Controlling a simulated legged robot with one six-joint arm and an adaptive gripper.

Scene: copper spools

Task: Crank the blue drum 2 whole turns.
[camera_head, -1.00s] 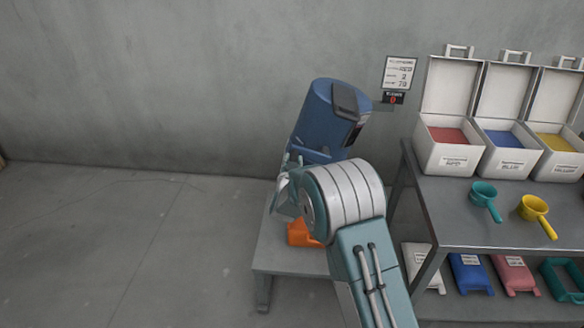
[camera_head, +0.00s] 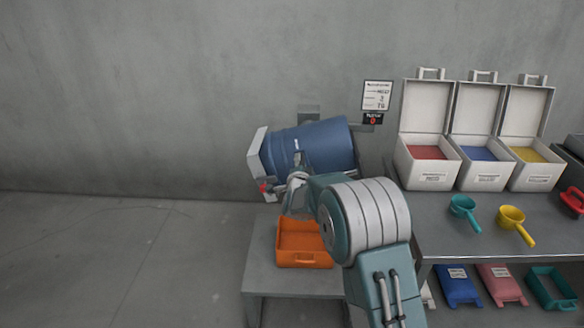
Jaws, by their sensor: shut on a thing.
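The blue drum (camera_head: 322,145) lies tilted near sideways above a low grey table, its pale end cap (camera_head: 257,153) at the left. My gripper (camera_head: 287,193) is at the drum's lower front, mostly hidden by its own wrist. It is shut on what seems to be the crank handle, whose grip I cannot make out. A small red part (camera_head: 264,187) shows just left of my gripper. A small black counter (camera_head: 373,119) under the wall sign shows a red digit that looks like 0.
An orange tray (camera_head: 305,259) sits on the low table (camera_head: 258,275) below the drum. At the right, a grey bench (camera_head: 430,235) holds open white powder boxes (camera_head: 428,176), a teal scoop (camera_head: 463,207) and a yellow scoop (camera_head: 512,217). The floor at left is clear.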

